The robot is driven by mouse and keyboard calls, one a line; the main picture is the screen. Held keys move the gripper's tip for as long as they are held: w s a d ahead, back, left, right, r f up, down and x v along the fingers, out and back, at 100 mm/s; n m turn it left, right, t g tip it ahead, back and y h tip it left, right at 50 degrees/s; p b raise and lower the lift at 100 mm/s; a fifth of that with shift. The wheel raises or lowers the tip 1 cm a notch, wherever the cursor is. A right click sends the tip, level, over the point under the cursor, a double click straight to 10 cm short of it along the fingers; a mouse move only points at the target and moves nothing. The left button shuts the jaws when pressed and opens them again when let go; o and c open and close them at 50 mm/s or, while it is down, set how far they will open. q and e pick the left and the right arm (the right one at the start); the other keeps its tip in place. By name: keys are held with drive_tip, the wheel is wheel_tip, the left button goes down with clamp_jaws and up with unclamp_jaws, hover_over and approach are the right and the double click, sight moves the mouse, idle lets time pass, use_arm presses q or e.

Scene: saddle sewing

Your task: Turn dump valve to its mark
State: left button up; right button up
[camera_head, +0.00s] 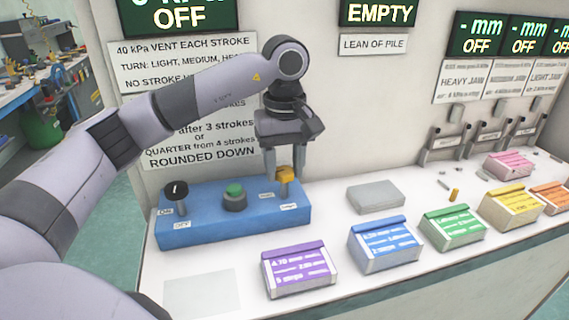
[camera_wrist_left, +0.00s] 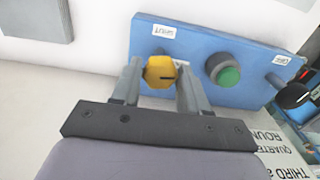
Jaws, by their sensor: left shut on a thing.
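A yellow knob (camera_head: 285,174), which I take for the dump valve, stands on a post at the right end of a blue control box (camera_head: 215,236). My left gripper (camera_head: 276,171) points down over it, shut on the knob. In the left wrist view the knob (camera_wrist_left: 160,71) sits between the two fingers (camera_wrist_left: 159,84), with a dark line on its face. A small white label (camera_wrist_left: 164,31) lies near it on the blue box (camera_wrist_left: 190,42); another label (camera_head: 289,206) shows in the head view. My right gripper is out of view.
The box also carries a green button (camera_head: 234,190) and a black switch (camera_head: 176,189) marked ON and OFF. A grey block (camera_head: 375,197) and colored boxes, such as the purple one (camera_head: 298,273), stand on the white counter. Displays above read OFF and EMPTY (camera_head: 379,13).

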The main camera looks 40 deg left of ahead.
sight(284, 171)
use_arm(q)
drive_tip(key=shift+r+m, duration=0.1)
drive_tip(key=shift+m, duration=0.3)
drive_tip(key=o, duration=1.1)
drive_tip(key=shift+c, duration=0.2)
wheel_tip(284, 171, up, 7)
drive_tip(key=shift+r, duration=0.1)
